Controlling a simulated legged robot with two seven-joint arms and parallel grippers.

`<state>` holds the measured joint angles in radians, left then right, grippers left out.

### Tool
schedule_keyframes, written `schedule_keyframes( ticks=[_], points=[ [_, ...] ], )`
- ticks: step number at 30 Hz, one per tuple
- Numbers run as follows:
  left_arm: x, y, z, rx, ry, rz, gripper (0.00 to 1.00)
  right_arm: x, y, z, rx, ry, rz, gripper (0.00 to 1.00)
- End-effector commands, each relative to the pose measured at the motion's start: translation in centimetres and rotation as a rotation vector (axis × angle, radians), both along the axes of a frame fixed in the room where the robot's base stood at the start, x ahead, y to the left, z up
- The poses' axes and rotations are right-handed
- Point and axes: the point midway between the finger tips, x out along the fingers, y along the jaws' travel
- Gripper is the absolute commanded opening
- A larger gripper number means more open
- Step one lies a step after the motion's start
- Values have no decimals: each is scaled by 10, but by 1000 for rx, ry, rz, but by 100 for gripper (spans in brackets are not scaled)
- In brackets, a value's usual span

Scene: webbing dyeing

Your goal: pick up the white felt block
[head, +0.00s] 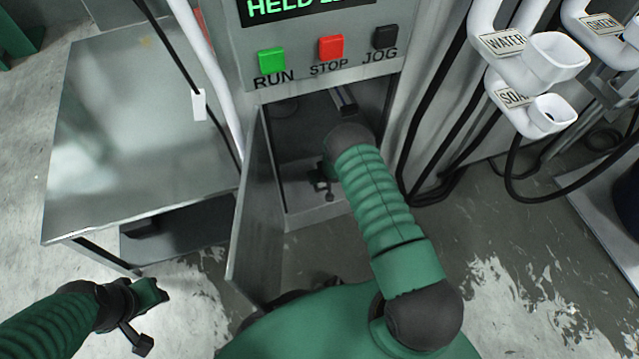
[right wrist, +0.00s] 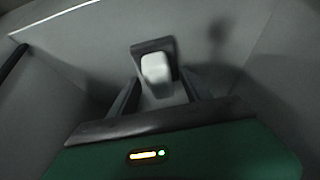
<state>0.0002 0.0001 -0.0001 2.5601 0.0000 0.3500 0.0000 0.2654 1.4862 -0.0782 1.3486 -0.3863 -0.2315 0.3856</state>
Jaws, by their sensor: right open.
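The white felt block (right wrist: 156,68) shows in the right wrist view as a small pale rounded block in a dark holder (right wrist: 138,48) against a grey wall. My right gripper (right wrist: 158,90) is open, its two dark fingers pointing toward the block, one on either side of it in the picture. I cannot tell whether they touch it. In the head view my right arm reaches into the open cabinet (head: 300,115) under the buttons, and the block is not visible there. My left gripper (head: 150,293) hangs over the floor at the lower left, away from the cabinet; its fingers are unclear.
The cabinet's open door (head: 255,215) stands to the left of my right arm. A metal table (head: 140,120) is at the left. Green, red (head: 331,48) and black buttons sit above the opening. White pipe spouts (head: 545,58) and black hoses are at the right.

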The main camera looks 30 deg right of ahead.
Motion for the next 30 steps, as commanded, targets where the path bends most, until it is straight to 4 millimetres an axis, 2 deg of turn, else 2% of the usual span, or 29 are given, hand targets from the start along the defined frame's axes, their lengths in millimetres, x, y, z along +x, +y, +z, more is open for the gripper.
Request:
schedule_keyframes(
  ticks=[1, 8, 18, 21, 30],
  points=[
    [0, 0, -5, 0, 0, 0, 36, 3, 0, -5, 0, -2, 0, 56],
    [0, 0, -3, 0, 0, -1, 36, 4, 0, -3, -3, -1, 1, 55],
    [0, 0, -3, 0, 0, 0, 36, 3, 0, -3, -2, -2, 0, 11],
    [0, 0, -3, 0, 0, 0, 36, 3, 0, -3, -2, -1, 0, 0],
    [0, 0, -2, 0, 0, 0, 36, 3, 0, -2, -2, -1, 0, 0]
  ],
)
